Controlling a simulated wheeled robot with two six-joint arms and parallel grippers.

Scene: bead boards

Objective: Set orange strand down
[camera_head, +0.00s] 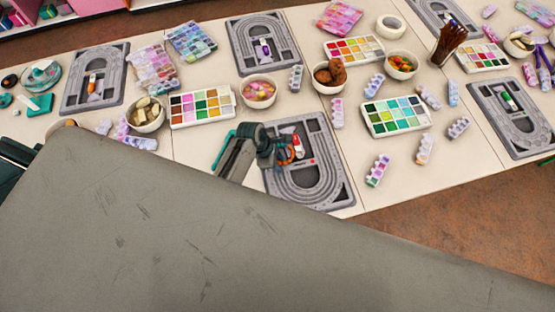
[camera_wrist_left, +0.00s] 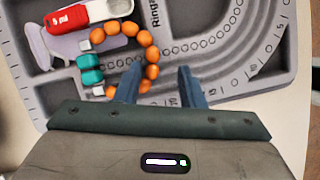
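The orange strand (camera_wrist_left: 148,42) is a curved string of orange beads with teal beads at its left end. It shows in the left wrist view at the left finger of my left gripper (camera_wrist_left: 160,72). The two fingers are apart, with an orange bead in the gap between them. It is over the grey bead board (camera_wrist_left: 272,60); I cannot tell whether it touches the board. In the head view the left gripper (camera_head: 272,150) is over the left part of the board (camera_head: 322,187), and the strand (camera_head: 286,154) is partly hidden. My right gripper is not in view.
A red and white tool (camera_wrist_left: 85,16) lies in the board's recess, above the strand in the wrist view. A white bead palette (camera_head: 202,122) and a bowl of pink beads (camera_head: 259,92) stand behind. Another palette (camera_head: 396,132) stands to the right. The table's front edge is close.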

